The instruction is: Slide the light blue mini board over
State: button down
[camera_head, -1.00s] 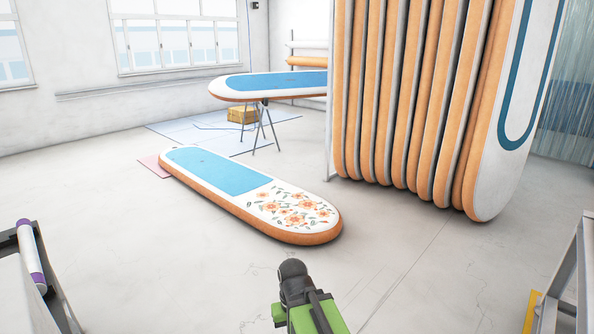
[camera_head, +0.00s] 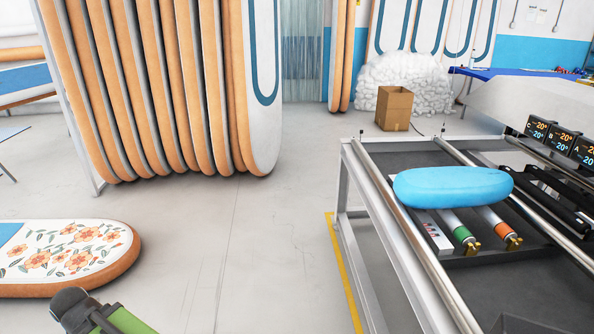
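The light blue mini board (camera_head: 453,187) is a rounded, puffy oval. It lies crosswise over the metal rails of a long workbench (camera_head: 405,240) on the right. Its left end rests near the bench's left rail. My arm (camera_head: 98,315) shows only as a dark rounded joint and a green link at the bottom left, well apart from the mini board. My gripper's fingers are not in view.
Under the mini board lie two tubes with green and orange bands (camera_head: 462,235). Display boxes (camera_head: 555,138) stand at the bench's far right. A floral board (camera_head: 70,255) lies on the floor at left. Racked boards (camera_head: 150,90) stand behind. Floor between is clear.

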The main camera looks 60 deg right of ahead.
aim_at(444, 187)
jog(key=z, duration=1.8)
jog(key=i, duration=2.2)
jog(key=u, duration=1.7)
jog(key=i, duration=0.6)
jog(key=z, duration=0.05)
jog(key=k, duration=0.6)
jog(key=z, duration=0.05)
